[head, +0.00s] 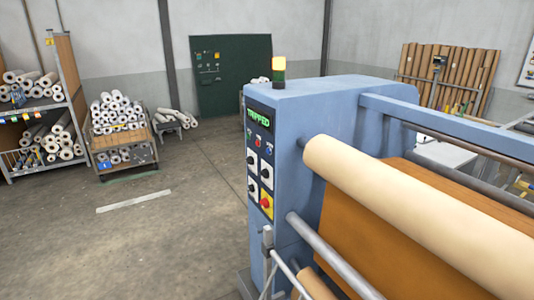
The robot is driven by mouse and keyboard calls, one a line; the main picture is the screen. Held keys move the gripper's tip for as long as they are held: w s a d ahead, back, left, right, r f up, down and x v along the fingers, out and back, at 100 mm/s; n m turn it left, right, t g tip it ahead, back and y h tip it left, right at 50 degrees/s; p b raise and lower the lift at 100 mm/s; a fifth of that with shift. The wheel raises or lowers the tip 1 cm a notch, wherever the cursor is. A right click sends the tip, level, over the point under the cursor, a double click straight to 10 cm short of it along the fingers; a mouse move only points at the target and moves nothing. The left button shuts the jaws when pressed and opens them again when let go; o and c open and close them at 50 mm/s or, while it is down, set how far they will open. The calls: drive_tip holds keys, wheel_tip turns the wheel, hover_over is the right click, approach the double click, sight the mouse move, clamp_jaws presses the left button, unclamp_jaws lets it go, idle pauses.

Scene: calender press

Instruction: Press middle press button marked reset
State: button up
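The press is a blue machine (348,98) standing right of centre. Its narrow left face carries a dark control panel with a green display (258,117) reading "TRIPPED". Below the display is a slanting row of small buttons; the middle one (258,140) looks red, and a blue one (268,151) is to its right. Their labels are too small to read, so I cannot tell which is marked reset. Dark knobs on white plates and a red mushroom button on a yellow plate (266,203) are lower down. My gripper is not in view, and nothing touches the panel.
A cream roller (415,215) and brown sheet fill the right side. A grey rail (330,255) and post stand in front below the panel. Open concrete floor (150,240) lies left. Racks of rolls (45,110) and a crate of rolls (120,148) stand further back left.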

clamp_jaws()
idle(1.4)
